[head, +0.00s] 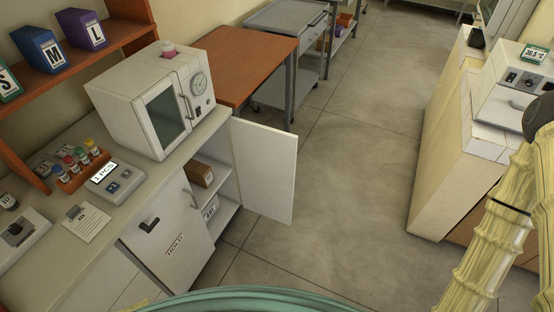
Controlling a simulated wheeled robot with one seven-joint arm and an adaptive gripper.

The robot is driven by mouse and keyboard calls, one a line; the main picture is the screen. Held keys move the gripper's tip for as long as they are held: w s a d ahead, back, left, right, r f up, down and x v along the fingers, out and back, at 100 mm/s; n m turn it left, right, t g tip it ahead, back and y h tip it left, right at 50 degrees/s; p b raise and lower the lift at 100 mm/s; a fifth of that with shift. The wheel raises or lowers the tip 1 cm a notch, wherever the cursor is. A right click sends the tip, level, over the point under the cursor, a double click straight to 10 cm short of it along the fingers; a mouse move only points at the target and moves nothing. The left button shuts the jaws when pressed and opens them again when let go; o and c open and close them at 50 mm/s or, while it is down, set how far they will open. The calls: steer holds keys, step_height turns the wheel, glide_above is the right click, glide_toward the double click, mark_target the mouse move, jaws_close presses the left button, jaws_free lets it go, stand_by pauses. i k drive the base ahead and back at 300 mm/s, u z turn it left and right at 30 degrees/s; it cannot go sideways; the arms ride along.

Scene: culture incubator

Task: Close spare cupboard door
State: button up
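A white cupboard door (268,172) stands wide open, swung out from the cupboard under the left counter into the aisle. Inside the open cupboard are shelves (222,187) with a brown box (200,173) on the upper one and a white labelled box (210,207) below. Beside the opening, a closed door (170,230) has a dark handle and a label that seems to read HOLD. My arm, in a yellowish cover, shows at the right edge. My gripper is not in view.
A white incubator-like box (152,108) with a dial stands on the counter above the open cupboard. A brown table (240,55) and grey cart (288,22) are beyond. A cream cabinet (440,165) stands right. The floor (345,170) between is clear.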

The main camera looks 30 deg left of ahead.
mark_target(265, 157)
steer(key=i, duration=3.4)
steer(key=u, duration=3.55)
